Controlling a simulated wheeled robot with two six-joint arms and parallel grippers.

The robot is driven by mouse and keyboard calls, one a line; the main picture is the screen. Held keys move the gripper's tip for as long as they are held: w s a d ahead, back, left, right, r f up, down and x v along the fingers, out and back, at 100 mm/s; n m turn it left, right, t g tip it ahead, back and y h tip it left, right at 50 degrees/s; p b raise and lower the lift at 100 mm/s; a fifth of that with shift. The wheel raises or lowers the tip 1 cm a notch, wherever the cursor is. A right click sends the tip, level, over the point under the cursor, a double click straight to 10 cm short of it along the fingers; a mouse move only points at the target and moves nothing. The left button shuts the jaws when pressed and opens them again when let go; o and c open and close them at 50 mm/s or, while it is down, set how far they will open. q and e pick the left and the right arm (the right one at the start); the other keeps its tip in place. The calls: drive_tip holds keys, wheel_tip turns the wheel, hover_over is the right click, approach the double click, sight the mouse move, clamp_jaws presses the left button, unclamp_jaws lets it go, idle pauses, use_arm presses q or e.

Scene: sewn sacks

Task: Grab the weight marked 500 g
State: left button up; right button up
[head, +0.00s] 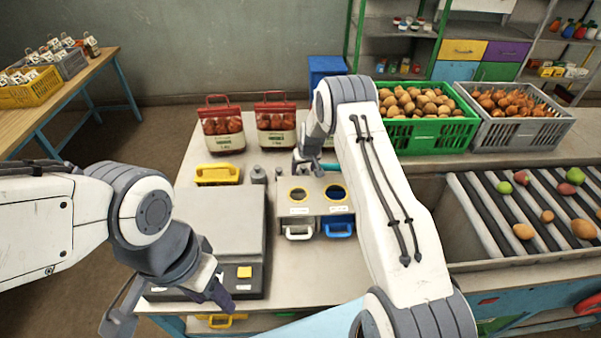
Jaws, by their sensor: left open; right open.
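A small grey weight (259,174) stands on the table behind the scale. A second small grey shape, possibly another weight, is just to its right. Any markings are too small to read, so I cannot tell which is 500 g. My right gripper (306,166) is open, right of the weights and behind the box with two round holes; my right arm partly hides that area. My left gripper (168,306) is open at the table's front left, by the front of the grey scale (218,225), away from the weights.
The box with holes (312,210) has white and blue handles. A green crate (430,135), a grey crate (512,133) and a roller conveyor (490,218) are to the right.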

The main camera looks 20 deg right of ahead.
clamp_jaws()
drive_tip(key=shift+w+r, duration=0.1)
drive_tip(key=shift+r, duration=0.1)
